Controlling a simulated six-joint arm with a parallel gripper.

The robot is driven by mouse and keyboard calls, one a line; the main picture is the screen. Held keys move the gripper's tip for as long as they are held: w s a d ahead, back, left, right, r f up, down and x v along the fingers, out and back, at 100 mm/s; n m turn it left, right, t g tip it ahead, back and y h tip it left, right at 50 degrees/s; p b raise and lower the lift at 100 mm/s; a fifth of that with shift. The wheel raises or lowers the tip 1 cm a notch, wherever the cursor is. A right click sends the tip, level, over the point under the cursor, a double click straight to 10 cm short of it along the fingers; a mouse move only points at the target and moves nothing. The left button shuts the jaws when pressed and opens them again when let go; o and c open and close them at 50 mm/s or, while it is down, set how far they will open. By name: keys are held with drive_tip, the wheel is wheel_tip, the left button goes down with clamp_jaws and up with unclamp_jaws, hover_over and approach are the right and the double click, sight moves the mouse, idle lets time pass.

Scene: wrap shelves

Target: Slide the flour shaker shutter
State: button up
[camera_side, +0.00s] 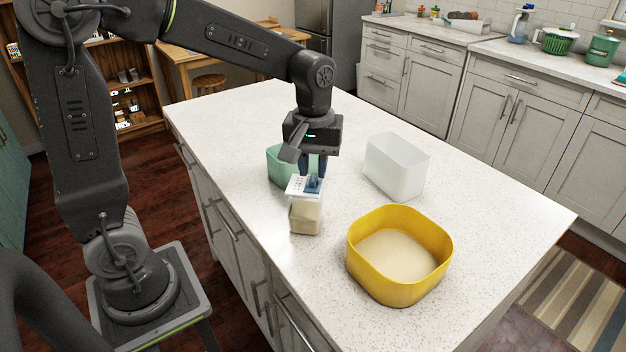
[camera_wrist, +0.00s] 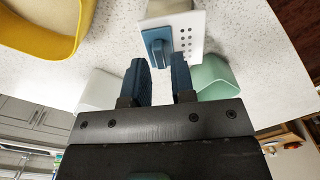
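The flour shaker (camera_side: 306,214) stands upright on the white speckled island, a clear body with pale flour inside and a white top plate. A blue shutter (camera_wrist: 157,47) with a raised tab sits on that white plate (camera_wrist: 190,35), beside a group of small holes. My gripper (camera_side: 312,180) is right at the shaker's top, pointing down. In the wrist view my gripper (camera_wrist: 160,68) has its two blue fingers apart, with a gap between them and the shutter tab in front of the gap. Nothing is held between them; whether a finger touches the tab I cannot tell.
A yellow bin (camera_side: 399,281) with pale flour stands right of the shaker, near the front. A white bin (camera_side: 397,168) stands behind to the right. A green bin (camera_side: 277,165) is close behind the shaker, partly hidden by my gripper. The island's far right is clear.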

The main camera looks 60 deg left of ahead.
sight(296, 183)
drive_tip(key=shift+f, duration=0.3)
drive_tip(key=shift+f, duration=0.75)
drive_tip(key=shift+r, duration=0.3)
idle(0.3)
drive_tip(key=c, duration=0.3)
drive_tip(key=shift+s+a, duration=1.2)
idle(0.7)
drive_tip(key=o, duration=0.4)
